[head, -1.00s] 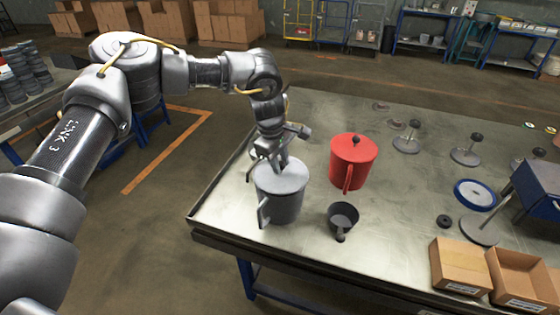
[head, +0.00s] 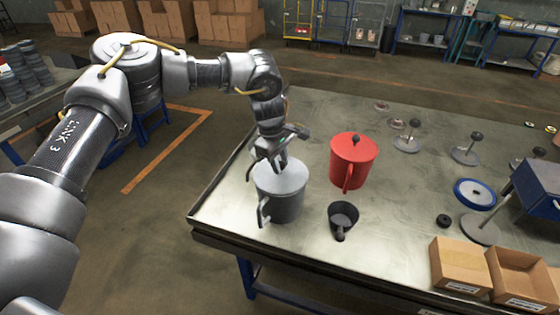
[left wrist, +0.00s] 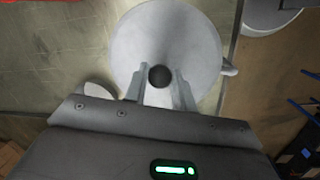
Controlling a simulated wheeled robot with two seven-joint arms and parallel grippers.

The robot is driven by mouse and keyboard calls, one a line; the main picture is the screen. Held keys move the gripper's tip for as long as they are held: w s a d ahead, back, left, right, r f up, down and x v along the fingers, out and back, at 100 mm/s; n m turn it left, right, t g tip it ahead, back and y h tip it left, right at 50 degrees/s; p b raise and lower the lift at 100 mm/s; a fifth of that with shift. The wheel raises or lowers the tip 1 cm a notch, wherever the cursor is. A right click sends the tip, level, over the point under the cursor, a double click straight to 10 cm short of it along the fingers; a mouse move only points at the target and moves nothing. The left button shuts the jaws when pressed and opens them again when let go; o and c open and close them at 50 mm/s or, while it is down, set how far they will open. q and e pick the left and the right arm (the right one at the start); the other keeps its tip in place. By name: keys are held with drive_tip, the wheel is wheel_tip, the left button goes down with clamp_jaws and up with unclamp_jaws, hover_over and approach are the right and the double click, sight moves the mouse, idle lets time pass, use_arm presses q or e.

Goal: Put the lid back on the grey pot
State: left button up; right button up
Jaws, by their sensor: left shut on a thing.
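The grey pot (head: 285,207) stands upright near the left edge of the metal table, its handle toward the front left. The grey lid (head: 290,180) lies level over the pot's mouth in the head view; no clear gap shows, but I cannot tell if it is fully seated. My left gripper (head: 281,161) is above the lid, pointing down, shut on its knob. In the left wrist view the round pale lid (left wrist: 150,35) fills the middle, and its dark knob (left wrist: 160,76) sits between the two fingers. The lid hides the pot's rim and inside. My right gripper is not in view.
A red lidded pot (head: 352,165) stands close to the right of the grey pot. A dark cup (head: 343,215) stands in front of it. Cardboard boxes (head: 461,268), a blue-rimmed disc (head: 475,194) and several knobbed stands are farther right. The table's left edge is close.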

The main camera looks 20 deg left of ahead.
use_arm(q)
drive_tip(key=o, duration=1.6)
drive_tip(key=shift+c, duration=0.2)
drive_tip(key=shift+r+p, duration=2.4)
drive_tip(key=shift+r, duration=1.15)
clamp_jaws()
